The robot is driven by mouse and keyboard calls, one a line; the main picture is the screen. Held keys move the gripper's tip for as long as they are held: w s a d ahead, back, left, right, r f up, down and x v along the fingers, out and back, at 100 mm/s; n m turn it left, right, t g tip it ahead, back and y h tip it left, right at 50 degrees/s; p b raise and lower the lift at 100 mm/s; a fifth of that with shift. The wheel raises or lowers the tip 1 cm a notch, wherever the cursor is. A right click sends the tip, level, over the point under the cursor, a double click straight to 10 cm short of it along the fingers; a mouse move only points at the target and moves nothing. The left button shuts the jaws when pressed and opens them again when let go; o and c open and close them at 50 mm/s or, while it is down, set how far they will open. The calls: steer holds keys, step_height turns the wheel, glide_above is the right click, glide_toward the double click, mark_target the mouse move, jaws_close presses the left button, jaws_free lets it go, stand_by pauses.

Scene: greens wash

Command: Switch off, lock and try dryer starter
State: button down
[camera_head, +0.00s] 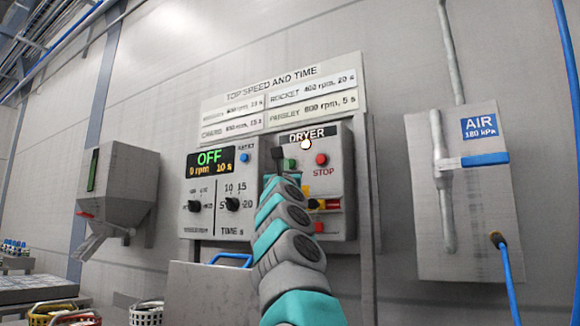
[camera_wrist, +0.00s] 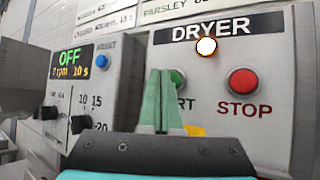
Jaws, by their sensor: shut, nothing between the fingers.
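The grey dryer starter box (camera_head: 342,170) hangs on the wall behind my arm, labelled DRYER. It carries a lit whitish lamp (camera_wrist: 207,47), a red STOP button (camera_wrist: 243,81) and a green START button (camera_wrist: 178,78). A red and yellow switch (camera_head: 333,204) low on the box is partly hidden by my arm, so its setting cannot be read. My gripper (camera_wrist: 159,100) is shut and empty. It also shows in the head view (camera_head: 277,158). Its fingertips overlap the left part of START in the wrist view; I cannot tell whether they touch it.
Left of the starter, a control panel (camera_head: 219,210) shows OFF, 0 rpm, 10 s on its display (camera_head: 210,162), with a blue RESET button (camera_wrist: 101,61) and knobs. An air panel (camera_head: 459,220) with a blue lever (camera_head: 487,159) stands right. Baskets (camera_head: 147,314) sit low at left.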

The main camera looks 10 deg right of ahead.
steer(key=s+a+b, duration=0.2)
steer(key=s+a, duration=0.1)
steer(key=shift+s+a, duration=0.25)
steer(key=shift+a, duration=0.05)
stand_by(0.4)
stand_by(0.7)
